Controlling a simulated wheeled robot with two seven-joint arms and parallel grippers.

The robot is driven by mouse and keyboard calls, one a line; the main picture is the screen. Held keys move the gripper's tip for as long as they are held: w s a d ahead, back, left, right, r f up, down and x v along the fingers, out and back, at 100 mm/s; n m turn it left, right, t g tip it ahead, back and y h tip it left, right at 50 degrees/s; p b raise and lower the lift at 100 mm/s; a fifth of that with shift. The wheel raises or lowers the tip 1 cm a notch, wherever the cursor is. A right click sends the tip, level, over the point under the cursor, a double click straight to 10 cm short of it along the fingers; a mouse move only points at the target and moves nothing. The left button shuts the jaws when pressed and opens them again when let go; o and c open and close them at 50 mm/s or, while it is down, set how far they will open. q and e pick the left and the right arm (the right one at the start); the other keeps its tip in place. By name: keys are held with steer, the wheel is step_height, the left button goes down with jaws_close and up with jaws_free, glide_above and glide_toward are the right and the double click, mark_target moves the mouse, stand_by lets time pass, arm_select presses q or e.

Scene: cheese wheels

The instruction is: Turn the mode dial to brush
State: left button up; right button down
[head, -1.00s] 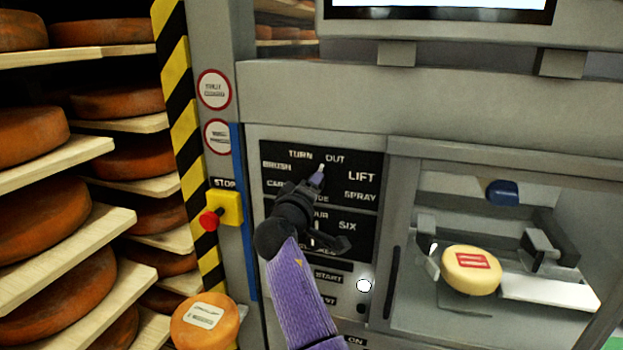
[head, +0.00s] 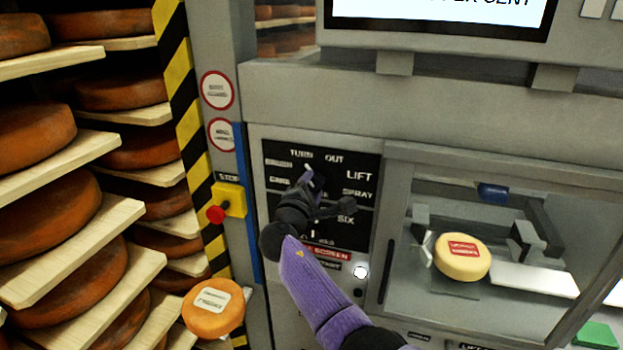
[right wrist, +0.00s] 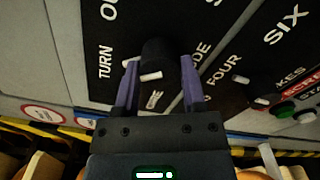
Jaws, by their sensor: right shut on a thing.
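The black mode dial (right wrist: 158,58) sits on a black label panel (head: 365,160) on the grey machine front. In the right wrist view it is between the two purple fingers of my right gripper (right wrist: 160,82), which is shut on it. A short white mark shows on the dial. In the head view my right gripper (head: 311,182) covers most of the dial, with a white tip showing below the TURN label (head: 301,153). The BRUSH label (head: 278,163) is blurred, left of TURN. The dial's exact setting is hard to tell. My left gripper is out of view.
A second dial (head: 313,233) is partly hidden below. A red stop button (head: 215,214) on a yellow box is to the left. A glazed bay with a pale cheese (head: 462,257) is to the right. Shelves of cheese wheels (head: 70,285) fill the left side.

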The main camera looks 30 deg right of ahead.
steer(key=n+p, duration=0.1)
steer(key=n, duration=0.2)
steer(key=shift+p, duration=0.35)
steer(key=shift+f+n+p, duration=0.1)
steer(key=shift+n+p, duration=0.45)
steer(key=shift+n, duration=0.65)
steer(key=shift+c, duration=0.9)
jaws_free()
steer(key=v, duration=1)
steer(key=shift+p, duration=0.35)
